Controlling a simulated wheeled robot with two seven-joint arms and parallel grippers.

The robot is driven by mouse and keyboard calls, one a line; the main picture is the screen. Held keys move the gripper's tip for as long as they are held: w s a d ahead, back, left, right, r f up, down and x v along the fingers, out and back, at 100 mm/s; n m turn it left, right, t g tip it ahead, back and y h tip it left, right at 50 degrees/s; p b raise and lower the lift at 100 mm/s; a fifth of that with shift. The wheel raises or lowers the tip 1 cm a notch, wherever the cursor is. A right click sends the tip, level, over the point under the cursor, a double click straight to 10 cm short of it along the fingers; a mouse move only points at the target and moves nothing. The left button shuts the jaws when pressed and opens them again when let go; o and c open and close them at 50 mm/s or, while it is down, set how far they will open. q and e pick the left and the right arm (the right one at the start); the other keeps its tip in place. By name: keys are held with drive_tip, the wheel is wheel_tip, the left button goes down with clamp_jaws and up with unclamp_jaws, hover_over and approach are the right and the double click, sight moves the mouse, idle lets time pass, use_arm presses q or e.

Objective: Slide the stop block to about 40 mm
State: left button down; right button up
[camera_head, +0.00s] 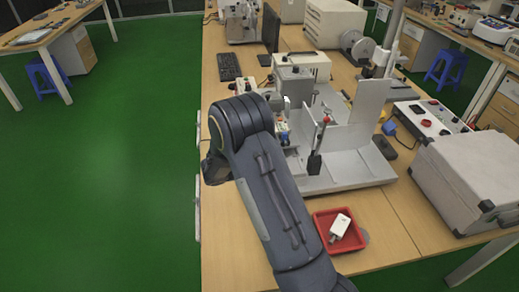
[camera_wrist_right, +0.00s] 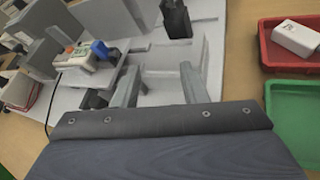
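A grey test fixture (camera_head: 345,170) with a flat base and upright plates stands on the bench. It also fills the upper part of the right wrist view (camera_wrist_right: 150,56). A small white and grey unit with a blue part (camera_wrist_right: 99,50) and an orange button sits on it, left of my fingers. A black upright part (camera_wrist_right: 176,18) stands beyond them. I cannot tell surely which piece is the stop block, and no scale is readable. My right gripper (camera_wrist_right: 160,68) is open, its two fingers apart over the fixture with nothing seen between them. My left gripper is not in view.
A red tray (camera_head: 318,216) holds a white block (camera_head: 340,226); a green tray (camera_wrist_right: 291,84) lies beside it in the wrist view. A large grey case (camera_head: 465,180) stands right of the fixture. A keyboard (camera_head: 229,67) and instruments occupy the bench behind.

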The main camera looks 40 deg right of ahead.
drive_tip(key=w+a+f+n+t+h, duration=0.1)
drive_tip(key=w+n+t, duration=0.1)
drive_tip(key=w, duration=0.1)
drive_tip(key=w+a+f+n+t+h, duration=0.1)
drive_tip(key=w+f+n+t, duration=0.1)
drive_tip(key=w, duration=0.1)
drive_tip(key=w+f+n+t+h, duration=0.1)
drive_tip(key=w+n, duration=0.1)
drive_tip(key=n, duration=0.1)
drive_tip(key=shift+w+a+f+t+h, duration=0.15)
drive_tip(key=shift+w+a+t+h, duration=0.15)
drive_tip(key=shift+w+a+t, duration=0.1)
drive_tip(key=shift+w+f+n, duration=0.1)
drive_tip(key=shift+w+n, duration=0.1)
drive_tip(key=shift+n, duration=0.1)
drive_tip(key=p+x, duration=0.1)
drive_tip(key=x, duration=0.5)
drive_tip(key=shift+p, duration=0.4)
drive_tip(key=shift+x, duration=0.8)
clamp_jaws()
